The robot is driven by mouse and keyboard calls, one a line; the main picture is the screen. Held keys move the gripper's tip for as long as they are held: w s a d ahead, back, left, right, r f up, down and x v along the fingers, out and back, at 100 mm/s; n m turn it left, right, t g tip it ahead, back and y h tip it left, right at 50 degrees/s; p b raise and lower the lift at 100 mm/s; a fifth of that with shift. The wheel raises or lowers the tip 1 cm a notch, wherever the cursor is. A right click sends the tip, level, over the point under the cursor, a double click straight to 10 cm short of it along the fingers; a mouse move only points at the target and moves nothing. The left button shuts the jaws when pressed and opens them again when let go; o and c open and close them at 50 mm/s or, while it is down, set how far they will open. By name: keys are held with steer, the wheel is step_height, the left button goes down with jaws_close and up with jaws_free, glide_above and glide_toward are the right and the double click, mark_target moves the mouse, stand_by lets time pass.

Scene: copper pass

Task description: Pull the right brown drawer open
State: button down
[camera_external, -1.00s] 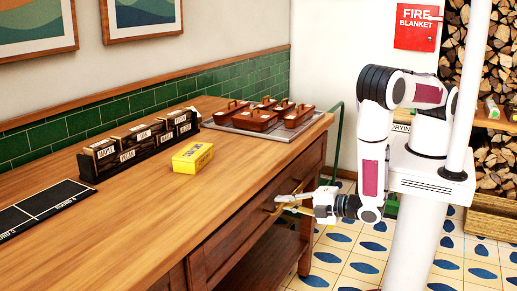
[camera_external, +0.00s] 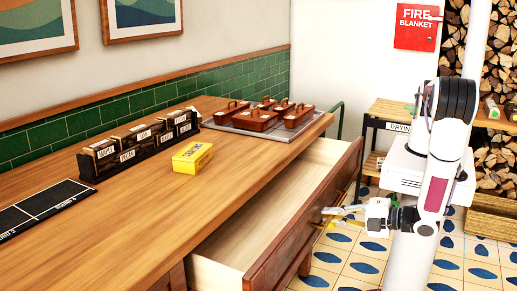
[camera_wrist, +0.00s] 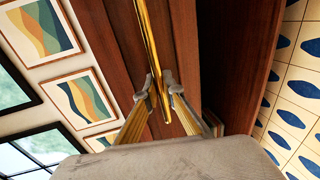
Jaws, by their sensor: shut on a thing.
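The right brown drawer (camera_external: 308,229) stands pulled well out from under the wooden counter, and its pale inside (camera_external: 262,212) shows and looks empty. My gripper (camera_external: 328,217) is at the middle of the drawer front, shut on its brass handle. In the wrist view, the two fingertips of my gripper (camera_wrist: 160,92) close around the long brass handle (camera_wrist: 149,40), with the dark brown drawer front (camera_wrist: 185,50) behind it. In the external view the handle is mostly hidden by the fingers.
On the counter (camera_external: 120,225) stand a yellow box (camera_external: 193,157), a rack of labelled dark boxes (camera_external: 140,142), a black mat (camera_external: 40,207) and a tray (camera_external: 246,131) of several brown pans. The tiled floor (camera_external: 345,262) by the drawer is clear.

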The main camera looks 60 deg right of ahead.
steer(key=f+v, duration=0.2)
steer(key=v, duration=1)
steer(key=shift+s+f, duration=0.25)
steer(key=shift+s, duration=0.15)
steer(key=c, duration=2.4)
jaws_free()
steer(key=shift+c, duration=0.2)
steer(key=v, duration=1.2)
steer(key=shift+w+a, duration=0.1)
